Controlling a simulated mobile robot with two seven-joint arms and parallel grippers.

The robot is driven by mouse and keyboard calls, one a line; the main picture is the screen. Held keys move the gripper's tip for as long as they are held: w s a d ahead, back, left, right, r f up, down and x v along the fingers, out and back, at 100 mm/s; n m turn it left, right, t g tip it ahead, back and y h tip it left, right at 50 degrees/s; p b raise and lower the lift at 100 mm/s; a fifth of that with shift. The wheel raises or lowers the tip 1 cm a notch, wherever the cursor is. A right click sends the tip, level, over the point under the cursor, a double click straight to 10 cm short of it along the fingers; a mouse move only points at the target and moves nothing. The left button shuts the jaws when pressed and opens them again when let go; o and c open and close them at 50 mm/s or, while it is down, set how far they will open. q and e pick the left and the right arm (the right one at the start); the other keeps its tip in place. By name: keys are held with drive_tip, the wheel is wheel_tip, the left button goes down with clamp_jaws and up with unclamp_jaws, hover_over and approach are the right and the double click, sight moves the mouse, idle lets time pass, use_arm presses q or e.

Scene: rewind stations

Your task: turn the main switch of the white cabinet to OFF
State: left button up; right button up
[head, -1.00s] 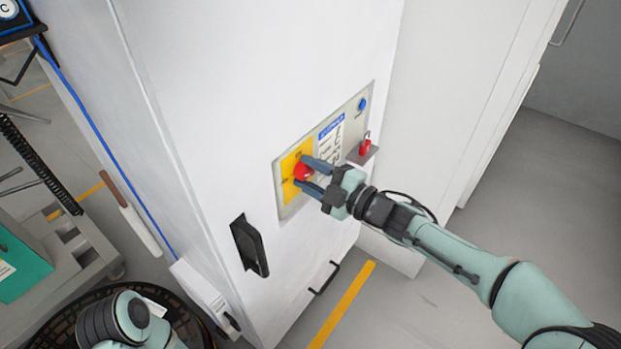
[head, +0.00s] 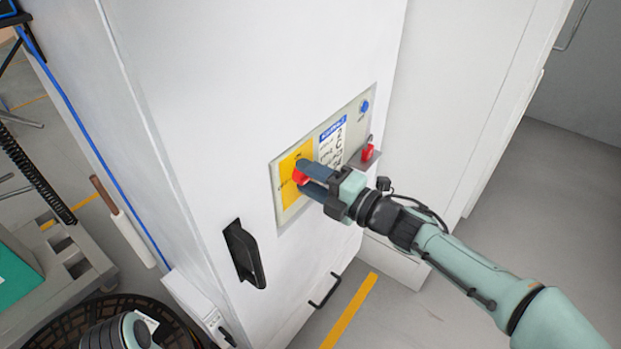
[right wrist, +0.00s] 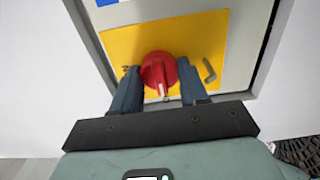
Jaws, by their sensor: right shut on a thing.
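The white cabinet (head: 180,90) stands upright with a grey control panel (head: 288,208) on its face. The main switch is a round red knob (head: 299,177) on a yellow plate (head: 288,164); it also shows in the right wrist view (right wrist: 158,68), where its white mark points down toward my gripper. My right gripper (head: 305,180) is shut on the knob, one finger on each side, seen also in the right wrist view (right wrist: 160,85). The plate's lettering is partly hidden and too small to read surely.
A black handle (head: 244,254) sticks out at the lower left of the cabinet face. A dark round basket (head: 185,335) is at lower left.

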idle(0.3)
drive_tip(key=o, duration=1.1)
drive_tip(key=shift+c, duration=0.2)
drive_tip(key=shift+f, duration=0.1)
drive_tip(key=shift+f, duration=0.1)
use_arm(q)
drive_tip(key=shift+d, duration=0.1)
use_arm(e)
drive_tip(key=shift+f, duration=0.1)
